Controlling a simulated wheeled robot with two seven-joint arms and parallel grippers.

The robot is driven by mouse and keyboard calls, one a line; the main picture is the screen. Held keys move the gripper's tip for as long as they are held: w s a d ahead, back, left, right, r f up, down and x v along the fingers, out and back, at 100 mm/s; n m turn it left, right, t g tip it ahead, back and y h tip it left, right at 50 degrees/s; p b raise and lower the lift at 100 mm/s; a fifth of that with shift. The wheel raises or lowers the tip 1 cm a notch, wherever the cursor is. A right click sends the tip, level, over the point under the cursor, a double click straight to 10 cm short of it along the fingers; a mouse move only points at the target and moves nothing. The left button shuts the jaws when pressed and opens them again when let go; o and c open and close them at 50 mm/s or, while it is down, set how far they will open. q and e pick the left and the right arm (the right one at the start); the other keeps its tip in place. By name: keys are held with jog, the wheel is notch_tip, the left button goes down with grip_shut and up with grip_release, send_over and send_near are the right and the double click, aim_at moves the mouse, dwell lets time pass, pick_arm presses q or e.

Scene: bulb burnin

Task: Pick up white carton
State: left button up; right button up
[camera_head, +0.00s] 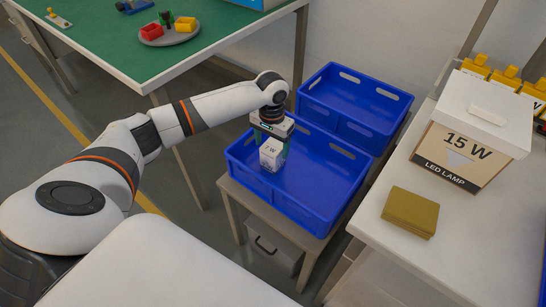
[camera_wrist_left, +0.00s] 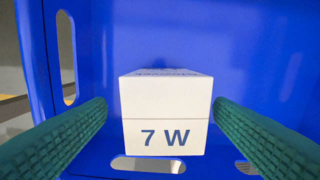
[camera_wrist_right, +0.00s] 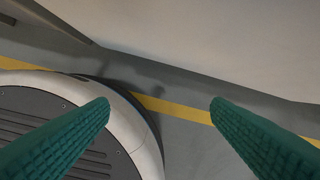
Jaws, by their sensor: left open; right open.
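The small white carton (camera_head: 271,155) marked 7 W stands in the near blue crate (camera_head: 318,205), toward its left end. In the left wrist view the carton (camera_wrist_left: 166,115) sits between the two green fingers, with a gap on each side. My left gripper (camera_head: 271,140) is over the carton, pointing down into the crate, open and holding nothing. In the left wrist view the left gripper (camera_wrist_left: 160,112) has its fingertips on either side of the carton. My right gripper (camera_wrist_right: 160,103) is open and empty above the floor, out of the head view.
A second blue crate (camera_head: 385,88) stands behind, empty. At right, a white table (camera_head: 460,245) holds a 15 W LED lamp box (camera_head: 462,150), a mustard-coloured block (camera_head: 410,212) and yellow parts (camera_head: 505,78). A green table (camera_head: 105,50) with a grey plate (camera_head: 170,38) is at back left.

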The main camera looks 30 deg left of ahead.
pick_arm(q)
jog(key=f, duration=0.2)
jog(key=f+b, duration=0.1)
jog(key=shift+d+f, duration=0.2)
jog(key=shift+f, duration=0.6)
jog(key=c, duration=1.1)
pick_arm(e)
jog(key=r, duration=0.1)
jog(key=w+r, duration=0.1)
jog(key=r, duration=0.2)
jog(key=shift+w+a+r, duration=0.1)
jog(key=shift+w+a, duration=0.05)
jog(key=shift+w, duration=0.2)
